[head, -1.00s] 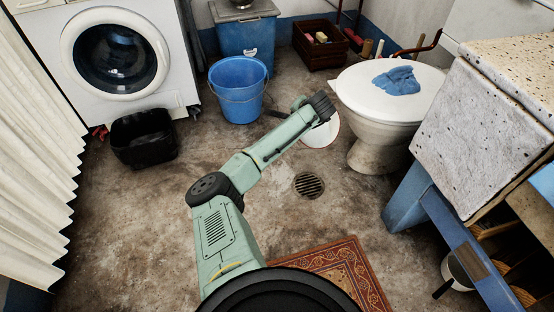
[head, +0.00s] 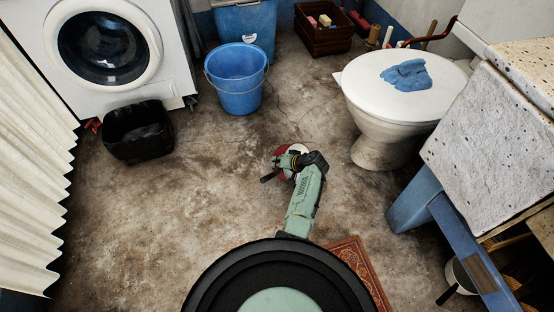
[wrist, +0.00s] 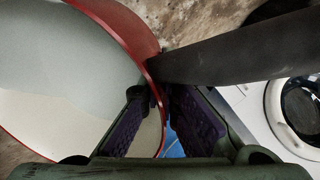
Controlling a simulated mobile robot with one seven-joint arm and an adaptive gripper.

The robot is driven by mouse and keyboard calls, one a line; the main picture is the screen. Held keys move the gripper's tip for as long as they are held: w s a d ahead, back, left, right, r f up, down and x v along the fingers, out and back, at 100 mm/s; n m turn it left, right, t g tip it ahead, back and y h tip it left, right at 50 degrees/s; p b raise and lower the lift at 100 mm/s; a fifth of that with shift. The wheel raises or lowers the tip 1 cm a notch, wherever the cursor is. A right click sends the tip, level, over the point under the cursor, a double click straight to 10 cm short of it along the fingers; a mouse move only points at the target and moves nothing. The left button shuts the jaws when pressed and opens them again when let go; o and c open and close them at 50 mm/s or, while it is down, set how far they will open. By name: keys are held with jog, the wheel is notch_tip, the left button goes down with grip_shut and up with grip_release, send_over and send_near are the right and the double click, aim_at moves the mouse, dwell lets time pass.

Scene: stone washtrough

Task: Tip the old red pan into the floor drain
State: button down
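The old red pan shows in the wrist view (wrist: 70,80) with a pale inside, a red rim and a dark handle pointing right. In the head view the pan (head: 284,151) is low over the floor in front of me, partly covered by my gripper (head: 300,162). Its black handle points left. In the wrist view my gripper (wrist: 160,98) has its fingers closed on the pan's wall beside the handle. The pan looks tilted; I cannot tell whether it holds anything. The floor drain is not visible now; my arm covers that area.
The toilet (head: 385,110) with a blue cloth on its lid stands right. A blue bucket (head: 236,85) and a black bin (head: 138,132) stand back left, by the washing machine (head: 105,50). A patterned rug (head: 355,268) lies near me. The left floor is clear.

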jog(key=shift+s+d+r+t+y+b, duration=0.25)
jog(key=shift+s+d+t+y+b, duration=0.1)
jog(key=shift+d+t+y+b, duration=0.2)
jog(key=shift+d+r, duration=0.2)
jog(key=shift+r, duration=0.05)
dwell(0.5)
